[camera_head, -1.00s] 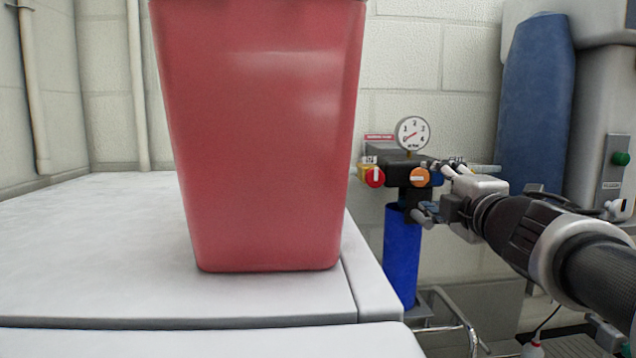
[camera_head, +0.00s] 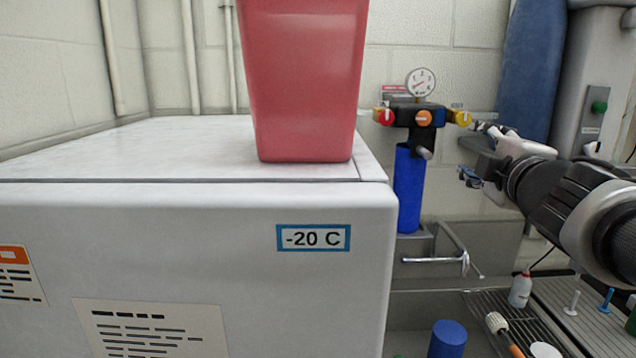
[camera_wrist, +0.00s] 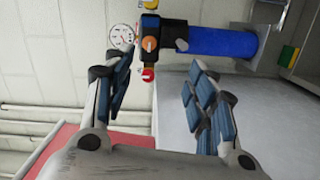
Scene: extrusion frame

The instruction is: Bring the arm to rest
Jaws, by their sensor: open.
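My gripper (camera_head: 472,152) is at the right in the head view, held in the air at the end of my arm, which reaches in from the right edge. In the wrist view my gripper (camera_wrist: 158,90) shows two fingers spread apart with nothing between them. Past the fingertips is the valve block (camera_wrist: 152,40) with its blue cylinder (camera_wrist: 222,43); it also shows in the head view as a valve block (camera_head: 422,118) with coloured knobs. My gripper looks close to the valve block's right side in the head view, but I cannot tell the gap.
A white freezer (camera_head: 200,255) marked -20 C fills the left, with a red bin (camera_head: 303,85) on top. A sink with a metal faucet (camera_head: 437,259) is below the blue cylinder. A bottle (camera_head: 521,290) and small tools stand on the rack at lower right.

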